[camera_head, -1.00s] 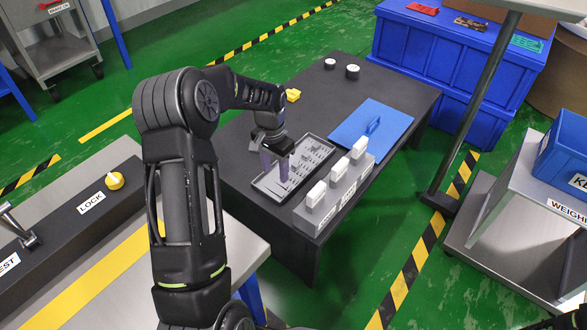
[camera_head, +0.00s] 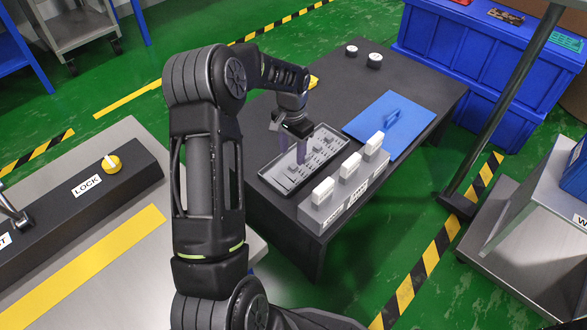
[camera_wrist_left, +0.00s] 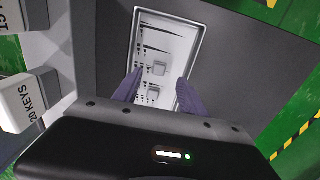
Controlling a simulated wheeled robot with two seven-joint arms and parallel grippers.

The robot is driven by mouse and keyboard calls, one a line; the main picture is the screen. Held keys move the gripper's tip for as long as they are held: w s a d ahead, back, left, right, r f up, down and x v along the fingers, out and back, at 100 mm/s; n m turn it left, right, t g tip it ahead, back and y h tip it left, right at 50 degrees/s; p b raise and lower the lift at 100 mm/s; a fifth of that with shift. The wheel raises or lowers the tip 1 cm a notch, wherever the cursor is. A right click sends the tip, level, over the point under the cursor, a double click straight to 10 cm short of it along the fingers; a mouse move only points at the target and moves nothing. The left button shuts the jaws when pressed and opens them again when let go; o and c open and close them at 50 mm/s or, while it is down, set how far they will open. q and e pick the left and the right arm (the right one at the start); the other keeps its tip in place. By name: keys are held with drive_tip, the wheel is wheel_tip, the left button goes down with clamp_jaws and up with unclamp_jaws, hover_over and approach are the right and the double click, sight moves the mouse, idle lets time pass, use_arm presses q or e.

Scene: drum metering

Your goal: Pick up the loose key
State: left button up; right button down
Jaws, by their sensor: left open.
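A dark shallow tray (camera_head: 268,181) with small grey pieces lies on the dark table under my left gripper (camera_head: 288,143). In the left wrist view the tray (camera_wrist_left: 203,22) has a pale floor with rows of dark marks. I cannot tell which piece is the loose key. My right gripper is out of view.
A grey rack with white blocks (camera_head: 349,166) stands along the tray's right side; one block (camera_wrist_left: 28,100) reads "20 KEYS". A blue board with a handle (camera_head: 383,132) lies behind it. Two white-topped round pieces (camera_head: 375,60) stand at the table's far end.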

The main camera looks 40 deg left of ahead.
sight(293, 166)
use_arm(q)
wheel_tip(293, 166, down, 5)
drive_tip(key=b, duration=0.2)
drive_tip(key=shift+w+f+b, duration=0.15)
drive_tip(key=shift+b, duration=0.25)
drive_tip(key=shift+c, duration=0.4)
clamp_jaws()
idle(0.4)
